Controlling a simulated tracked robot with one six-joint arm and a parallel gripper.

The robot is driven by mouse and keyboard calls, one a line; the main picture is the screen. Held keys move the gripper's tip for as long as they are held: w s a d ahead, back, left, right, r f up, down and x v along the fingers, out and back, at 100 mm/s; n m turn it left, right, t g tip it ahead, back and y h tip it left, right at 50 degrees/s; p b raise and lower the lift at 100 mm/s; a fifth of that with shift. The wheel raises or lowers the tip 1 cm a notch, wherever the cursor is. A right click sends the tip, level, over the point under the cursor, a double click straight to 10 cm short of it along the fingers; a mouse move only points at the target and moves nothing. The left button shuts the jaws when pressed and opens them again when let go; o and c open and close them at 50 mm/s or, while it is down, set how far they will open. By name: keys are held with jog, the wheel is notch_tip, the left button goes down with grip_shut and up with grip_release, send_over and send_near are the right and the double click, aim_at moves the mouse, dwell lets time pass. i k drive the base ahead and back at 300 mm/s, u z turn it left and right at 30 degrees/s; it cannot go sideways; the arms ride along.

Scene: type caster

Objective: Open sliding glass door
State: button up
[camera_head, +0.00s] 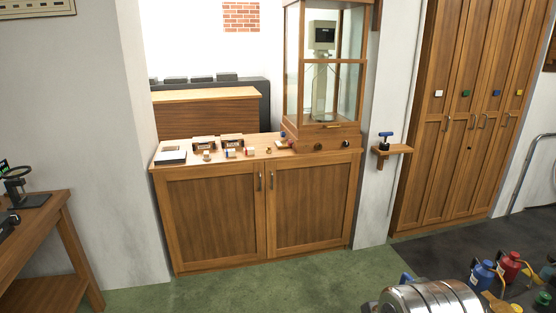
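A tall wood-framed glass case (372,55) stands on the right end of the wooden cabinet's top. Its front has a glass pane with a wooden crossbar (335,62) about halfway up. A small brass-coloured handle (334,126) shows low on the front, near the base. A grey-beige device with a dark screen (322,36) on a column stands inside, seen through the glass. I cannot tell whether the glass door is fully shut. My gripper is not in view.
The wooden cabinet (214,219) has small blocks and boxes on its top, left of the case. A small wall shelf (392,149) holds a blue-handled tool. Coloured bottles (510,267) and a silver cylinder (430,299) are at lower right.

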aim_at(336, 124)
jog(key=i, duration=3.1)
jog(key=u, duration=2.05)
